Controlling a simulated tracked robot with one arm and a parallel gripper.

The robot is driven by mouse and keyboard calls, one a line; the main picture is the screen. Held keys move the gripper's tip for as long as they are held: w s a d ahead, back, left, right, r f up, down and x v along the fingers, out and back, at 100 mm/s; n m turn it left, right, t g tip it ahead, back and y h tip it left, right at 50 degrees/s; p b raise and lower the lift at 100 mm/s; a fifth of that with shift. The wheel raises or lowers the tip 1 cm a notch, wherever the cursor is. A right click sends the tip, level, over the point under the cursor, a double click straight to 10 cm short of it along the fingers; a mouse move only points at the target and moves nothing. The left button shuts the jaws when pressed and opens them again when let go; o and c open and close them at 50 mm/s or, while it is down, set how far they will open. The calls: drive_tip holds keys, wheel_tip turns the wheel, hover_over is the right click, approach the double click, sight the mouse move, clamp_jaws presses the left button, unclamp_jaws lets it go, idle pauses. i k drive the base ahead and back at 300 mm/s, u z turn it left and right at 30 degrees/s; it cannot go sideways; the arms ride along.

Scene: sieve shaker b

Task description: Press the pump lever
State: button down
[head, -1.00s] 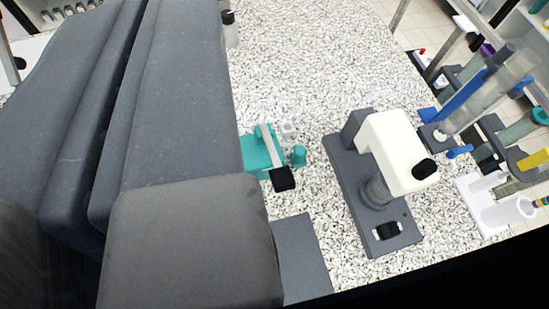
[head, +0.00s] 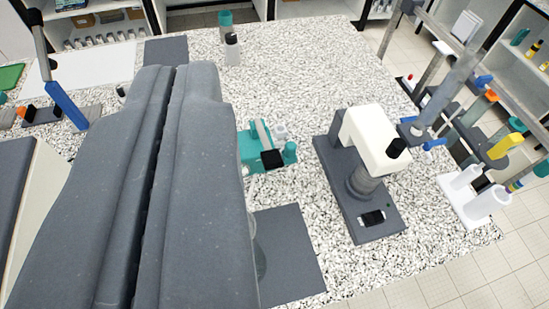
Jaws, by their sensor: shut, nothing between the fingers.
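The teal pump (head: 247,152) stands on the speckled bench just right of my gripper in the head view. Its light grey lever (head: 262,135) runs towards the camera and ends in a black pad (head: 271,160). Part of the pump's left side is hidden behind my gripper. My gripper (head: 184,70) is shut and empty; its two long dark grey fingers lie together with only a thin seam. The fingertips lie to the left of the pump and higher in the picture, apart from the lever in the view.
A white and dark grey device (head: 373,140) stands right of the pump. A dark mat (head: 293,250) lies below it, with a clear glass item (head: 259,250) partly hidden by my gripper. A black-capped bottle (head: 232,52) stands at the back. Bare bench (head: 310,70) lies behind the pump.

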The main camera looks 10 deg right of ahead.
sight(272, 159)
drive_tip(key=u, duration=1.7)
drive_tip(key=k, duration=0.65)
drive_tip(key=z, duration=1.6)
drive_tip(key=i, duration=1)
drive_tip(key=u, duration=0.05)
